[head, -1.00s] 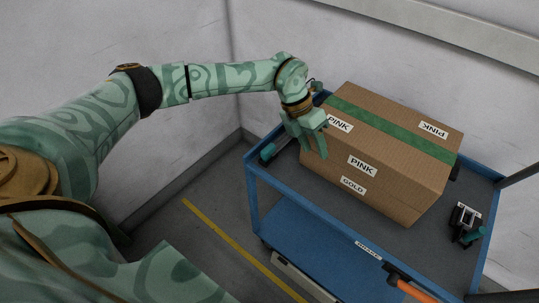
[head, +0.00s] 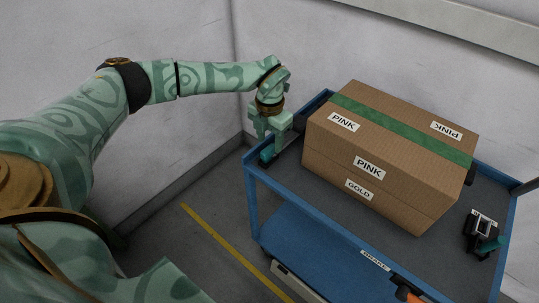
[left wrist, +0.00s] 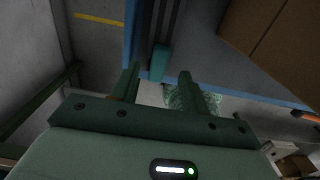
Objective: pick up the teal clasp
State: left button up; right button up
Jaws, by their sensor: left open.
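The teal clasp (head: 266,156) lies at the left corner of the blue cart's top, partly hidden by my left gripper. In the left wrist view the teal block (left wrist: 160,62) sits at the end of a dark bar along the cart's edge. My left gripper (head: 271,149) points down over it and is open. In the left wrist view its fingertips (left wrist: 160,74) stand on either side of the teal end, and I cannot tell whether they touch it. My right gripper is not in view.
A large cardboard box (head: 405,190) with a green band stands on the cart (head: 310,205), close to the right of my left gripper. A black and silver device (head: 481,228) with a teal part lies at the cart's right end. Walls rise behind. An orange-handled thing (head: 408,294) shows at the front.

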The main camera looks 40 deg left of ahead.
aim_at(268, 149)
pick_arm(q)
notch_tip(268, 149, down, 5)
jog(key=shift+s+a+b, duration=0.1)
jog(key=shift+b, duration=0.95)
jog(key=shift+r, duration=0.2)
jog(key=shift+c, duration=0.3)
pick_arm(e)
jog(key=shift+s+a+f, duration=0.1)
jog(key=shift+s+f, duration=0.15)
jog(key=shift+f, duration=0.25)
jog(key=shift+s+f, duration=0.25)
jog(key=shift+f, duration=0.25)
pick_arm(q)
grip_shut()
jog(key=shift+r, duration=0.1)
